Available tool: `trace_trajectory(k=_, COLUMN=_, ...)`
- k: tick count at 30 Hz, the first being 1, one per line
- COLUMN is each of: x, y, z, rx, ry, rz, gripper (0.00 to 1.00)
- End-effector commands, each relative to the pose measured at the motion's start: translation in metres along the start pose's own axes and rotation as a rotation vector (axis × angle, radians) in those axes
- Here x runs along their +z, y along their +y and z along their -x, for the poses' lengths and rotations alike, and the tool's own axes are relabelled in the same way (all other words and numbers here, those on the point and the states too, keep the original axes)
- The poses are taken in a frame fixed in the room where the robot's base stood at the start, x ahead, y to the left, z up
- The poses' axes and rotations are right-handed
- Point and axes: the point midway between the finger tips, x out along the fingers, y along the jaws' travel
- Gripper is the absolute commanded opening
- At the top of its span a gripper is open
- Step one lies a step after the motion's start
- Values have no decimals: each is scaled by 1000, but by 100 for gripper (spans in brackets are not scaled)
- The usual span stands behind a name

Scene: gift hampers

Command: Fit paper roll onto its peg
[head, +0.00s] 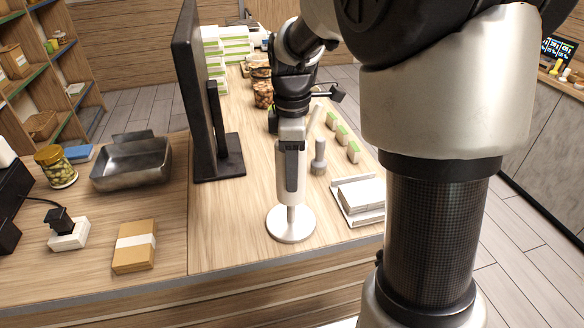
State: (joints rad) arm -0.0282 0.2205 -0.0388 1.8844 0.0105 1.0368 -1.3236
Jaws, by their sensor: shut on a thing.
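The paper roll (282,184) is a tall white cylinder, held upright in the middle of the head view. My gripper (291,176) points down and is shut on it, with a dark finger along the roll's near side. The peg (290,215) is a thin metal stem on a round white base (290,228) that stands on the counter. The roll is directly above the base in the picture, and the stem's lower part shows below it. The stem's upper part is hidden, apparently by the roll; I cannot see inside the roll.
A black monitor (207,100) stands left of the peg. A white tray (345,212) with a pale stack and a grey upright object (319,160) are to the right. A metal tray (104,183) and a brown packet (134,258) lie left. Counter in front of the monitor is clear.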

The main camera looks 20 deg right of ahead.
Motion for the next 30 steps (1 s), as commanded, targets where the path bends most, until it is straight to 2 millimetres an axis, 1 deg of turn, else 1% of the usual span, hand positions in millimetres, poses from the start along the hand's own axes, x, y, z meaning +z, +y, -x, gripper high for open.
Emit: trace_trajectory(k=30, x=0, y=0, z=-6, rx=1, ry=0, rz=0, gripper=17)
